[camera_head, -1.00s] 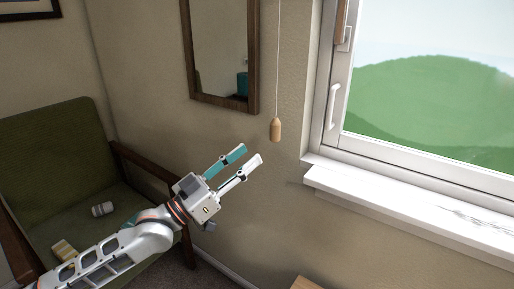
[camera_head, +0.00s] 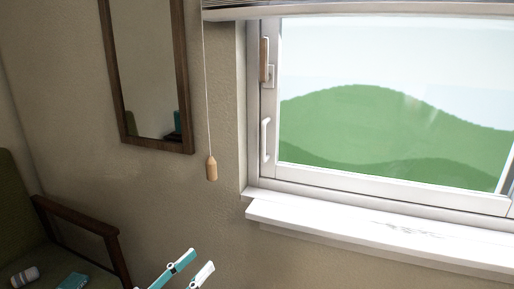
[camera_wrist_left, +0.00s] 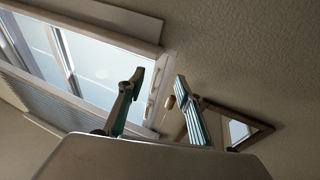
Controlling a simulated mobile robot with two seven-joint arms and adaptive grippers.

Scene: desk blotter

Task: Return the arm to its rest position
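My left gripper (camera_head: 190,268) shows at the bottom edge of the head view, its two teal-and-white fingers apart with nothing between them. Its arm is out of frame below. In the left wrist view the same fingers (camera_wrist_left: 158,92) stand apart and empty. A wooden pull (camera_head: 211,168) hangs on a cord beside the window, above the gripper and apart from it. In the left wrist view the pull (camera_wrist_left: 170,102) shows in the gap between the fingers, some way beyond them. My right gripper is not in view.
A window (camera_head: 390,120) with a white sill (camera_head: 370,228) fills the right, a blind (camera_head: 350,10) at its top. A framed mirror (camera_head: 150,75) hangs left of the cord. A green armchair (camera_head: 80,217) with small items on its seat stands at lower left.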

